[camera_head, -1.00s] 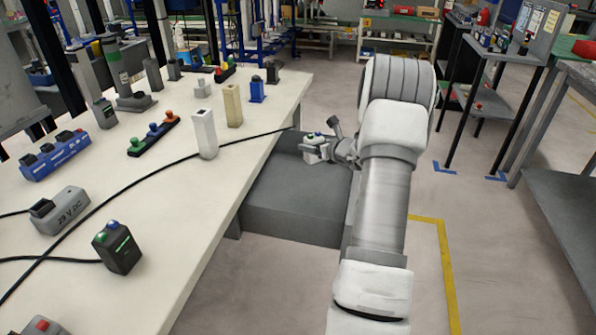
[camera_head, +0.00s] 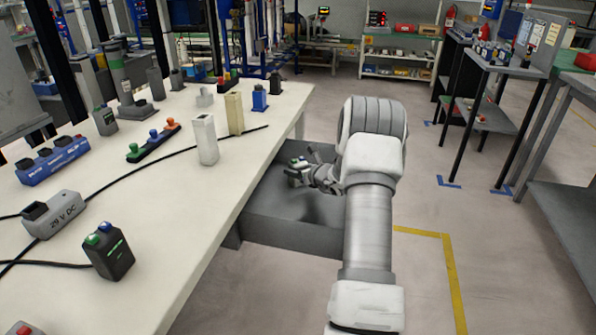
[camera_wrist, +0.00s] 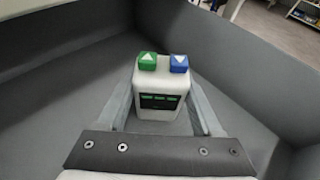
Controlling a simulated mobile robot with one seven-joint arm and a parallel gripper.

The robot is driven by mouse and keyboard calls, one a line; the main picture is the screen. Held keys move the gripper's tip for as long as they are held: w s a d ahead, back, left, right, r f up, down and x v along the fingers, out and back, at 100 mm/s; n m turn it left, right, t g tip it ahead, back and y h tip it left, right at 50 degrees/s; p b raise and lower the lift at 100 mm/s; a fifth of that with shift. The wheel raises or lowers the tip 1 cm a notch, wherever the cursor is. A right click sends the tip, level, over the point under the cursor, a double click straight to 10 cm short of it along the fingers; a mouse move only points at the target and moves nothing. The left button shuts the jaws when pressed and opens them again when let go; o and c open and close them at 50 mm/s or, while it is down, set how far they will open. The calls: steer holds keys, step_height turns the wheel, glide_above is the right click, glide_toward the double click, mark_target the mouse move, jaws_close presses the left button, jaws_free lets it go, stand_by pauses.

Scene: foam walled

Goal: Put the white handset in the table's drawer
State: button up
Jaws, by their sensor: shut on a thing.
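The white handset (camera_wrist: 161,88) has a green up button, a blue down button and a dark display. My gripper (camera_wrist: 160,112) is shut on it, one finger on each side. In the head view the handset (camera_head: 296,176) is small and partly hidden by my gripper (camera_head: 303,178). The table's grey drawer (camera_head: 290,228) is pulled out from the table's side. The handset is within the drawer's outline, and drawer walls (camera_wrist: 45,50) surround it in the wrist view. I cannot tell whether it touches the drawer floor.
The white table (camera_head: 165,245) carries a black box (camera_head: 108,252) with two buttons, a grey 29 V DC box (camera_head: 55,215), a blue button strip (camera_head: 52,160), upright blocks (camera_head: 205,140) and a black cable. Floor is open right of my arm. Benches stand at the far right.

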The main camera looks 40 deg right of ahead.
steer(key=shift+f, duration=0.15)
steer(key=o, duration=1.5)
steer(key=shift+s+r, duration=0.15)
steer(key=shift+r, duration=0.15)
steer(key=d+p+v, duration=0.1)
steer(key=p+v, duration=0.2)
steer(key=v, duration=0.8)
steer(key=shift+s+a, duration=0.35)
steer(key=shift+a, duration=0.15)
